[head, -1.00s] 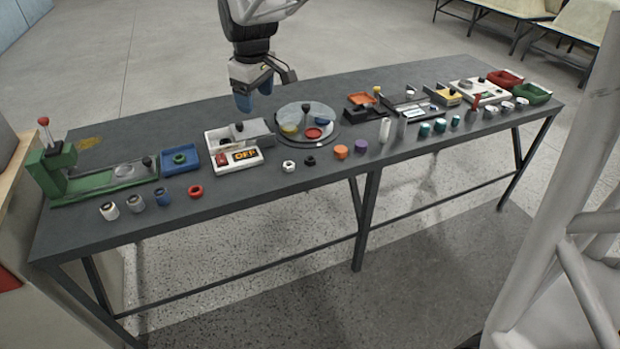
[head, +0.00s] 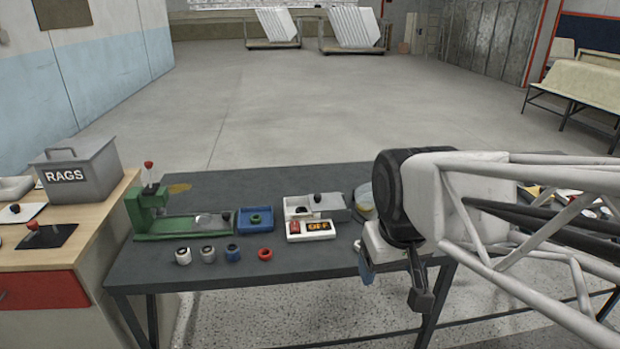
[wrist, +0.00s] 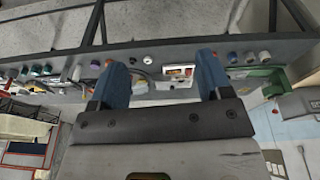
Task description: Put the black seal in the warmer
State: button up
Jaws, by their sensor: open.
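My gripper (head: 393,282) hangs at the table's front edge, right of the white box, in the head view. In the wrist view my gripper (wrist: 163,66) shows two blue fingers spread apart with nothing between them. The white box with a red switch and an "OFF" display (head: 311,229), probably the warmer, stands on the table with a grey lid part and black knob at its back right. It also shows small between the fingers in the wrist view (wrist: 178,72). I cannot make out the black seal; my arm covers that part of the table in the head view.
A side bench with a RAGS box (head: 80,172) stands left.

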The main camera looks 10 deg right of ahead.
jog(key=shift+m, duration=0.6)
jog(key=s, duration=0.1)
jog(key=s+f, duration=0.1)
jog(key=s, duration=0.2)
jog(key=shift+s+d+f, duration=0.1)
jog(key=shift+s+f, duration=0.1)
jog(key=shift+f, duration=0.2)
jog(key=shift+c, duration=0.2)
